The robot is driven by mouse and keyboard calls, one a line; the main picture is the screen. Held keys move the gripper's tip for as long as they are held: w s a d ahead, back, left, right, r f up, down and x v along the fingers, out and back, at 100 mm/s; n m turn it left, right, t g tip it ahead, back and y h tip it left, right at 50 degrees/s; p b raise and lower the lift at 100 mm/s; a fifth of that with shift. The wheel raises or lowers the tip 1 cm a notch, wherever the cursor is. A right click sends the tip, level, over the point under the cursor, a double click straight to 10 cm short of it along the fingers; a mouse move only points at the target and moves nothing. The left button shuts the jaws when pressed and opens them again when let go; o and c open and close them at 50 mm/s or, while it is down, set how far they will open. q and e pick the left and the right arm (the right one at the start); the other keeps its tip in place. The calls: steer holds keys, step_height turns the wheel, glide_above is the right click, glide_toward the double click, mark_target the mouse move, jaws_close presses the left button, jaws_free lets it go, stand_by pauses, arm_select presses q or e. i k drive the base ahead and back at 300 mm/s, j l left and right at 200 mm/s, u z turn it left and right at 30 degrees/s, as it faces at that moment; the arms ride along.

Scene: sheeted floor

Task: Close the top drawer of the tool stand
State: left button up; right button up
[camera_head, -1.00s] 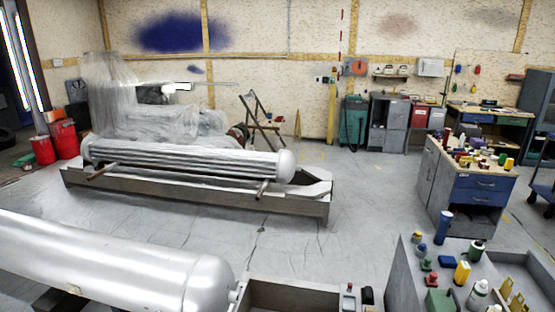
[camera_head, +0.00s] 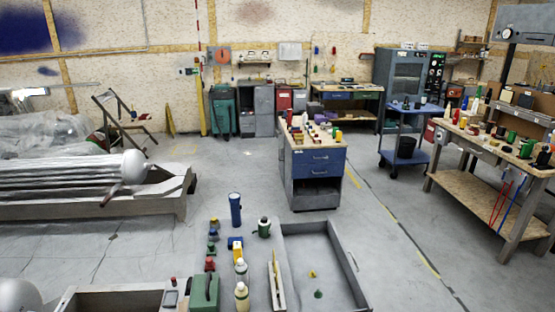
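A grey stand with blue drawer fronts (camera_head: 297,171) stands on the floor near the middle of the head view. Its top blue drawer (camera_head: 320,157) looks about flush with the drawer below it; a small gap cannot be told from here. Under the drawers is a dark open compartment. Several tools and coloured bottles cover its top. Which unit is the tool stand is not certain, as a grey open-topped box (camera_head: 349,262), perhaps a drawer or tray, is in the foreground with a small green cone and a yellow item inside. Neither of my grippers is in view.
Bottles and a blue cylinder (camera_head: 235,209) stand beside the grey box. A workbench (camera_head: 480,180) and a blue cart (camera_head: 406,157) stand at the right. A wrapped machine and metal frame (camera_head: 90,206) fill the left. Floor right of the stand is clear.

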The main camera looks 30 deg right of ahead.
mark_target(318, 246)
steer(key=l, duration=0.55)
steer(key=i+l+z, duration=0.1)
steer(key=l, duration=0.45)
steer(key=i+l, duration=0.15)
steer(key=l, duration=0.4)
steer(key=l+z, duration=0.1)
steer(key=l, duration=0.45)
steer(key=i+l, duration=0.2)
steer(key=l, duration=0.3)
steer(key=k+z, duration=0.05)
